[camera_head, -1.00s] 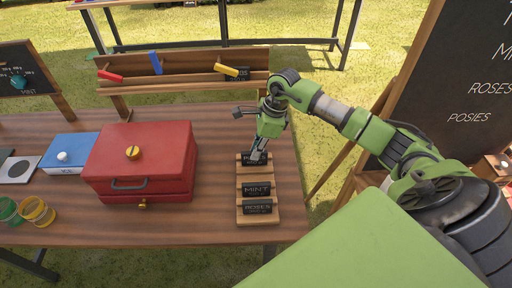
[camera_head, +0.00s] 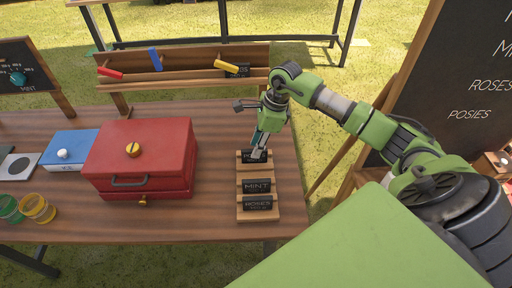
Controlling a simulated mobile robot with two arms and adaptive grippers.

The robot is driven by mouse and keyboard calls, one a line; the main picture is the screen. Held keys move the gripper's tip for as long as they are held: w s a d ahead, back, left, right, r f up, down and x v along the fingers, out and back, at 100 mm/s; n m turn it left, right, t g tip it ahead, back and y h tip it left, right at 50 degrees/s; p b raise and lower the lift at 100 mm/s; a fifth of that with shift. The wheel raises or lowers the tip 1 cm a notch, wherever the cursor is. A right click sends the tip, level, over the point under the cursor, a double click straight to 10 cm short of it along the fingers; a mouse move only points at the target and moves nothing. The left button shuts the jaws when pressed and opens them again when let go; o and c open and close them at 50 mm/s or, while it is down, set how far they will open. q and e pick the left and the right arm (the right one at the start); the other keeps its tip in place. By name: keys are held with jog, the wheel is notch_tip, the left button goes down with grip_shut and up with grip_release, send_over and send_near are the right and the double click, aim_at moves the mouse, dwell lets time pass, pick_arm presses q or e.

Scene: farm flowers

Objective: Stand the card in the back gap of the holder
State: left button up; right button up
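A wooden card holder (camera_head: 258,214) stands on the right part of the table, with stepped gaps. A black card marked MINT (camera_head: 256,187) stands in the middle gap and a black card marked ROSES (camera_head: 258,203) in the front gap. A third black card (camera_head: 249,156) is at the back gap, upright, its lettering mostly hidden by my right gripper. My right gripper (camera_head: 259,153) points down at this card from above; its fingertips are at the card's top edge. Whether they grip it is too small to tell. My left gripper is not in view.
A red box (camera_head: 140,160) with a yellow knob stands left of the holder, beside a blue box (camera_head: 66,173). Green and yellow rings lie at the front left. A wooden rack (camera_head: 190,83) with coloured pieces stands behind. A blackboard (camera_head: 460,80) stands at the right.

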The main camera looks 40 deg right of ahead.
jog(key=b+v, duration=0.1)
jog(key=v, duration=0.9)
jog(key=shift+r+b, duration=0.4)
jog(key=shift+s, duration=0.1)
